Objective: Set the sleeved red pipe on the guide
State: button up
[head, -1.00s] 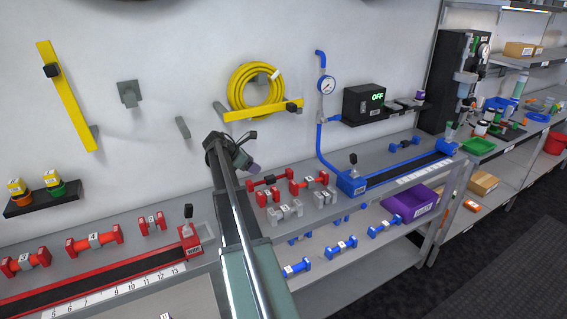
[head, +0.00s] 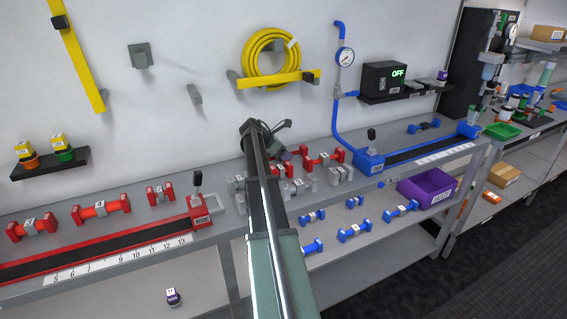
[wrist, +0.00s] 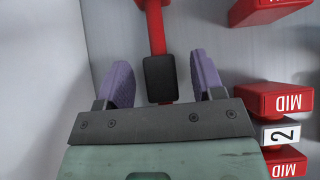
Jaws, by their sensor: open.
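The red pipe with a black sleeve (wrist: 160,78) lies on the grey bench in the wrist view, its sleeve between the two purple fingers of my gripper (wrist: 160,82). The fingers are open, with a gap on each side of the sleeve. In the head view my gripper (head: 283,154) is over the red parts at mid-bench and mostly hides this pipe. A red-framed guide (head: 110,253) with a black track and a numbered scale lies on the bench at left.
Other red pipes with grey sleeves (head: 101,209) stand behind the red guide. A red MID pipe numbered 2 (wrist: 283,133) lies close to my gripper's right. A blue guide (head: 415,151), blue pipes (head: 355,232) and a purple bin (head: 428,188) are at right.

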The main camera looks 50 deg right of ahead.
jog(key=shift+r, duration=0.1)
jog(key=shift+c, duration=0.4)
grip_shut()
